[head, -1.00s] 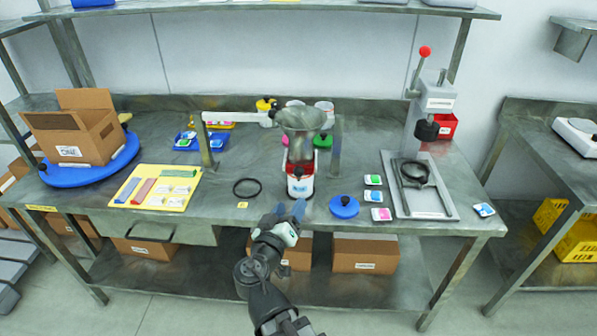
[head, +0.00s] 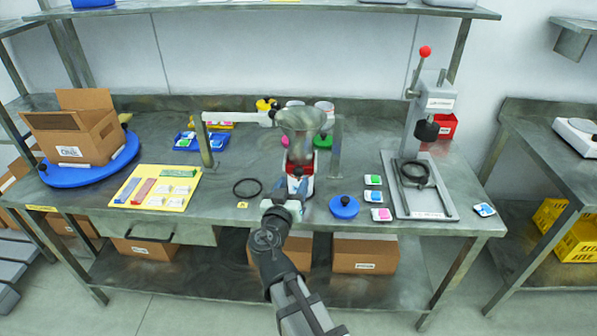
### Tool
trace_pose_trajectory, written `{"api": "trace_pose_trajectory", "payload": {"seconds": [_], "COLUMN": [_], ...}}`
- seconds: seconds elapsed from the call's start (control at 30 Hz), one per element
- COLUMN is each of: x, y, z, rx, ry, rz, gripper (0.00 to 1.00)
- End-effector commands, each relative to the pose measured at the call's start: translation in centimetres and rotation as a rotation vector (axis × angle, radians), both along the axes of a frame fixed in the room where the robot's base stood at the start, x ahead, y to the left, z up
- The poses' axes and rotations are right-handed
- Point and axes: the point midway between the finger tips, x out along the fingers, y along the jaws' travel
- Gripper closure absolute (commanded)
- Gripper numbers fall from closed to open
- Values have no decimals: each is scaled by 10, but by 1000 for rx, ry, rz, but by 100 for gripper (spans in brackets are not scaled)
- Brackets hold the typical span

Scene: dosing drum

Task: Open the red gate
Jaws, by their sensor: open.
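The dosing drum's clear grey hopper (head: 301,122) stands at the middle of the steel bench, held between two posts. The red gate (head: 299,164) is the red band under the hopper, above a white lower part. My gripper (head: 297,187) is open, in front of the white lower part and just below the red gate. It hides most of that white part. I cannot tell whether the fingers touch the gate.
A blue round lid (head: 344,207) lies close to the right of my gripper, and a black ring (head: 247,188) lies to the left. A yellow mat (head: 154,188) with strips and packets is further left. A lever press (head: 424,150) stands to the right, past several small packets.

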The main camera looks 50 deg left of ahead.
Motion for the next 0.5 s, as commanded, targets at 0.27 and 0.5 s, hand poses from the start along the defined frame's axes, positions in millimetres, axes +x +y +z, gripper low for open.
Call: {"api": "trace_pose_trajectory", "payload": {"seconds": [0.27, 0.5], "x": [37, 51], "y": [26, 34], "z": [0, 0], "rx": [-1, -1], "ry": [-1, -1], "rz": [-2, 0], "gripper": [44, 44]}}
